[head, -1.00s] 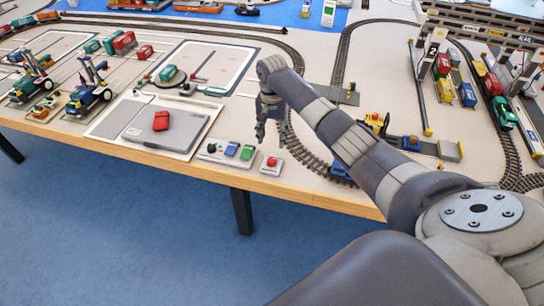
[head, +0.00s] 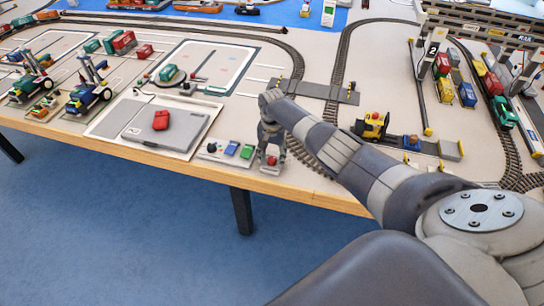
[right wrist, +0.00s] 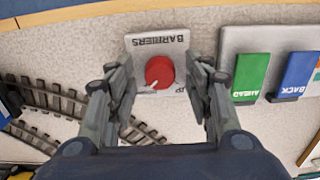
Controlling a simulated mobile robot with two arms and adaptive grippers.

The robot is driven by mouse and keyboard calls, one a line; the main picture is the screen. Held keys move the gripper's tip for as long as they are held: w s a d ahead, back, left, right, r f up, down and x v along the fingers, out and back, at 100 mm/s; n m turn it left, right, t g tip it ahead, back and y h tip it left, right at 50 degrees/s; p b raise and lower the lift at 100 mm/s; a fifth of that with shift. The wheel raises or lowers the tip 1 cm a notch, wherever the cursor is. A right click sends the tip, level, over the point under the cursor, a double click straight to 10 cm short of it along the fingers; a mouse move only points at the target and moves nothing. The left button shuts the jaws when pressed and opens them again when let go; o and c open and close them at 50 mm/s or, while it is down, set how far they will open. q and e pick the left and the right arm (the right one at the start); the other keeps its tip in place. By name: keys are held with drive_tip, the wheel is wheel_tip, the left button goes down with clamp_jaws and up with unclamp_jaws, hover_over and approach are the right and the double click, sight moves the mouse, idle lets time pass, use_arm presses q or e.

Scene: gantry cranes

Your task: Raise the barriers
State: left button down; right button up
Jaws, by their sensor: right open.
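The red barriers knob (right wrist: 159,71) sits on a small pale plate marked BARRIERS (right wrist: 157,42), which appears upside down in the right wrist view. A white mark shows at the knob's lower left edge. My right gripper (right wrist: 161,88) is open, with one finger on each side of the knob; I cannot tell whether they touch it. In the head view my right gripper (head: 271,158) is over the plate at the table's front edge and partly hides the knob. The rail crossing (head: 318,92) lies behind it, with small striped posts. My left gripper is out of view.
A control box with a green AHEAD switch (right wrist: 251,73) and a blue BACK switch (right wrist: 296,72) stands close beside the knob plate. Curved track (right wrist: 45,95) runs on the other side. A grey panel with a red part (head: 163,121) lies further left.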

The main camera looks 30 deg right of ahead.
drive_tip(key=c, duration=1.1)
drive_tip(key=shift+n, duration=0.3)
drive_tip(key=n, duration=0.3)
drive_tip(key=shift+n, duration=0.4)
drive_tip(key=n, duration=0.4)
drive_tip(key=shift+n, duration=0.3)
drive_tip(key=n, duration=0.4)
drive_tip(key=shift+n, duration=2.4)
